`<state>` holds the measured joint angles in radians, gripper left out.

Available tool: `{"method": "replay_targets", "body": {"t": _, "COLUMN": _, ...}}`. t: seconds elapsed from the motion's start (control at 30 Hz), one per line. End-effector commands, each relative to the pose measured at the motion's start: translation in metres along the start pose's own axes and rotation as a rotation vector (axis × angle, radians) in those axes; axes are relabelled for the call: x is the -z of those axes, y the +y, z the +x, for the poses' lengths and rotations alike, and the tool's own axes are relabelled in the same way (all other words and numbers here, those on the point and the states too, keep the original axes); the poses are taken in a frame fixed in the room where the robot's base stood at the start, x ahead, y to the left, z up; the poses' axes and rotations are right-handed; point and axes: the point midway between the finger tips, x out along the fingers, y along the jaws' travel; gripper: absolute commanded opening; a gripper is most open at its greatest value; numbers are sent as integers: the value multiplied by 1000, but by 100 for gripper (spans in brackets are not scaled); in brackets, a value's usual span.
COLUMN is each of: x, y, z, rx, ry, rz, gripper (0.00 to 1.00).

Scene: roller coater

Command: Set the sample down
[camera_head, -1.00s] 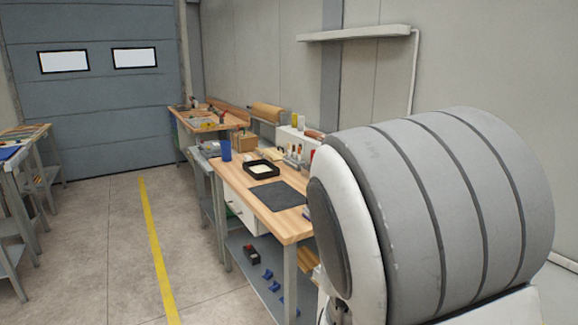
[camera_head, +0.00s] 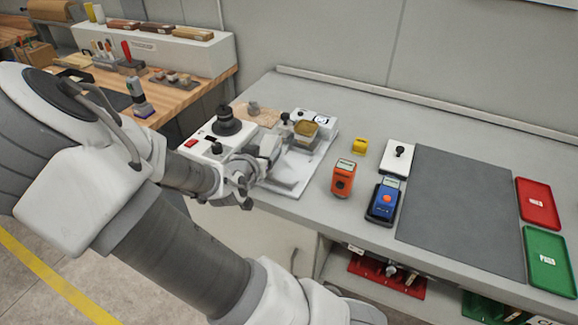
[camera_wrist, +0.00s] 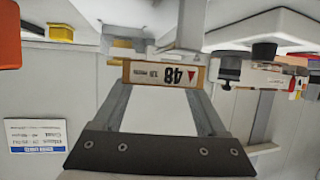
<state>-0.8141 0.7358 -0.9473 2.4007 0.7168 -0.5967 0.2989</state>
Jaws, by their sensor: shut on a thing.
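My gripper (camera_wrist: 163,105) shows in the wrist view with its two fingers on either side of a small tan-edged block, the sample (camera_wrist: 165,75). The block has a white label reading "48" upside down in that view. My gripper is shut on it. In the head view my wrist and gripper (camera_head: 262,155) reach over the white coating machine (camera_head: 210,150) at the left end of the grey bench (camera_head: 450,125). A tan, open-topped piece (camera_head: 306,130) shows just beyond the gripper; I cannot tell whether it is the held block.
An orange device (camera_head: 343,178) and a blue device (camera_head: 385,198) stand right of the machine. A dark mat (camera_head: 465,210) lies clear. Red (camera_head: 538,204) and green (camera_head: 549,261) trays are far right.

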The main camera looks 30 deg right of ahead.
Motion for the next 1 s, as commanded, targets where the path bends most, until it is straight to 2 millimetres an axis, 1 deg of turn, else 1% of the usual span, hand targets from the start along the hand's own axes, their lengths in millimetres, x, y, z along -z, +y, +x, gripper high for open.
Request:
{"method": "replay_targets", "body": {"t": 0.03, "x": 6, "y": 10, "z": 7, "rx": -42, "ry": 6, "rz": 11, "gripper": 16}}
{"method": "replay_targets", "body": {"t": 0.1, "x": 14, "y": 24, "z": 13, "rx": -96, "ry": 6, "rz": 35, "gripper": 16}}
{"method": "replay_targets", "body": {"t": 0.2, "x": 26, "y": 38, "z": 18, "rx": -155, "ry": 6, "rz": 62, "gripper": 16}}
{"method": "replay_targets", "body": {"t": 0.3, "x": 35, "y": 48, "z": 22, "rx": -197, "ry": 3, "rz": 79, "gripper": 16}}
{"method": "replay_targets", "body": {"t": 0.5, "x": 43, "y": 56, "z": 23, "rx": -231, "ry": 0, "rz": 96, "gripper": 16}}
{"method": "replay_targets", "body": {"t": 0.8, "x": 42, "y": 56, "z": 24, "rx": -232, "ry": -1, "rz": 96, "gripper": 16}}
{"method": "replay_targets", "body": {"t": 0.87, "x": 37, "y": 57, "z": 26, "rx": -234, "ry": -2, "rz": 95, "gripper": 16}}
{"method": "replay_targets", "body": {"t": 1.0, "x": 13, "y": 58, "z": 36, "rx": -235, "ry": -4, "rz": 94, "gripper": 16}}
